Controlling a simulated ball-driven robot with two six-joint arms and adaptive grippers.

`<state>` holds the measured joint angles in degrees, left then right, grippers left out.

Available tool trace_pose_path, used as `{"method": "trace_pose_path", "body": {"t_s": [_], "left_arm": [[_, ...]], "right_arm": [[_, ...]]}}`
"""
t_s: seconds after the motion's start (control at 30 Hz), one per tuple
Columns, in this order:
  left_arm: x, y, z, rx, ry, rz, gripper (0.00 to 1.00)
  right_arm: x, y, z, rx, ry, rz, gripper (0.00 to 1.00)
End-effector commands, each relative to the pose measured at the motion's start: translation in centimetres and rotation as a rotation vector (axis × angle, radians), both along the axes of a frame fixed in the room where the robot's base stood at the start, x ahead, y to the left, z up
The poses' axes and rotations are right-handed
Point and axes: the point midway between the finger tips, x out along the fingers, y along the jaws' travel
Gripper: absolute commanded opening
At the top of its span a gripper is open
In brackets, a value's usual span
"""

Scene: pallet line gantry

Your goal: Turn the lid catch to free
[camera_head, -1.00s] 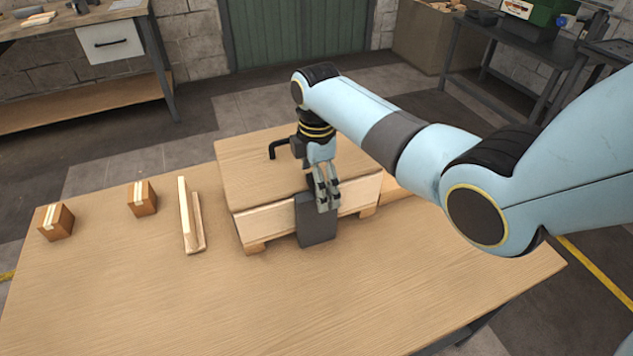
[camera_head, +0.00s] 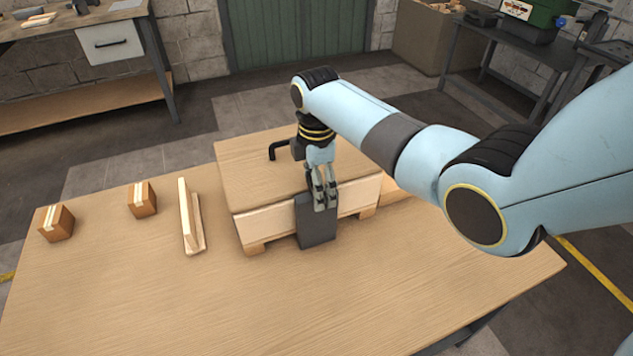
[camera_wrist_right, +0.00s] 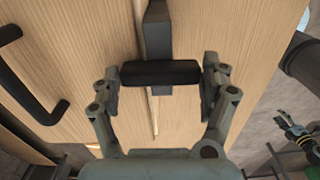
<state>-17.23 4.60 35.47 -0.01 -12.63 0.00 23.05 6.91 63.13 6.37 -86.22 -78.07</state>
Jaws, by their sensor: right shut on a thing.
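A wooden crate with a flat lid (camera_head: 260,165) stands on the table. The lid catch (camera_head: 317,227) is a dark grey plate at the crate's front, at the lid's edge. In the right wrist view the catch shows as a dark strip with a black crossbar (camera_wrist_right: 160,73) on it. My right gripper (camera_head: 322,200) points down at the catch and is shut on it. In the right wrist view its two fingers (camera_wrist_right: 161,82) stand at the two ends of the crossbar. My left gripper is not seen in the head view.
A black lid handle (camera_head: 279,149) stands up behind my right gripper. The table front (camera_head: 300,310) is clear.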

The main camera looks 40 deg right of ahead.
Motion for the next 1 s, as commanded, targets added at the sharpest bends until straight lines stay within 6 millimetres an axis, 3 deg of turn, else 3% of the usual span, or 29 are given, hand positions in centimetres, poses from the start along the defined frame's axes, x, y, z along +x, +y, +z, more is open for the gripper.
{"method": "trace_pose_path", "body": {"t_s": [0.27,1.0], "left_arm": [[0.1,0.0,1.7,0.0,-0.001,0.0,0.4],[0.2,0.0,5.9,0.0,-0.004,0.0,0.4]], "right_arm": [[0.0,0.0,0.3,0.001,0.002,-0.148,0.46],[-0.1,0.0,0.1,0.0,0.003,-0.841,0.46]]}}
